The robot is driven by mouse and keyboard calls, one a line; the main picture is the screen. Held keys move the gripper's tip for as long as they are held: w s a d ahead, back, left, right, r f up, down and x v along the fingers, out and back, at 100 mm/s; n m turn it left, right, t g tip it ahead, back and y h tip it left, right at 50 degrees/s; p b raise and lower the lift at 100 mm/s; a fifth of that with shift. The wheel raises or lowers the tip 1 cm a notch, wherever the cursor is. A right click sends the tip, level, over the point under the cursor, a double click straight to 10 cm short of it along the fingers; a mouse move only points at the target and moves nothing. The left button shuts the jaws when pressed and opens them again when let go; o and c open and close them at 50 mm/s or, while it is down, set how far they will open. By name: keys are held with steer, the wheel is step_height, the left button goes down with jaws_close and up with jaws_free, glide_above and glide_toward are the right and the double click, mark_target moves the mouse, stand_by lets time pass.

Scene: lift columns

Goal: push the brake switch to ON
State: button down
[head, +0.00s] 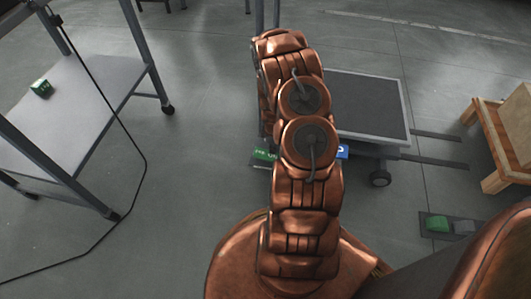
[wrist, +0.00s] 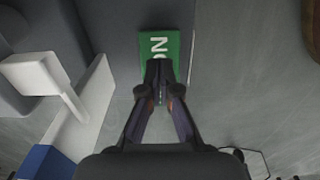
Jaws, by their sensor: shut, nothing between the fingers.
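The brake switch's green ON part (wrist: 166,48) lies just ahead of my fingertips in the wrist view, its white lettering partly covered by them. My gripper (wrist: 160,68) is shut and empty, its tips overlapping the green part's near end; I cannot tell whether they touch. In the head view a green piece with pale lettering (head: 264,154) shows left of my arm at the lift cart's near end. A blue piece (head: 342,152) shows right of my arm. My arm hides the space between them and my gripper there.
The lift cart has a dark platform (head: 365,104). A white lever-like part (wrist: 62,85) stands left of my gripper. A grey shelf cart (head: 75,105) with a green box (head: 41,87) is at left. A wooden pallet (head: 500,135) and another green-and-grey switch plate (head: 437,223) are at right.

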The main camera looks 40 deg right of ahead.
step_height(320, 180, up, 5)
steer(key=shift+f+p, duration=0.2)
steer(key=shift+p, duration=0.75)
steer(key=a+r+m+p, duration=0.1)
steer(key=a+r+p, duration=0.4)
steer(key=r, duration=0.9)
steer(key=a+r+m+p, duration=0.1)
steer(key=a+r+p, duration=0.5)
steer(key=r, duration=0.7)
steer(key=a+r+m+p, duration=0.1)
steer(key=a+r+p, duration=0.4)
steer(key=r, duration=0.9)
steer(key=s+a+r+m+g+p, duration=0.1)
steer(key=s+a+r+p, duration=0.4)
steer(key=r, duration=0.5)
steer(key=s+a+r+m+p, duration=0.1)
steer(key=s+a+r+p, duration=0.4)
steer(key=r, duration=0.5)
steer(key=s+a+r+m+p, duration=0.1)
steer(key=s+a+r+p, duration=0.2)
steer(key=s+r, duration=0.4)
steer(key=s+a+r+m+p, duration=0.1)
steer(key=s+a+r+p, duration=0.2)
steer(key=s+r+p, duration=0.3)
steer(key=shift+s+a+r+g, duration=0.25)
steer(key=shift+s+r+g, duration=0.15)
steer(key=shift+r, duration=0.45)
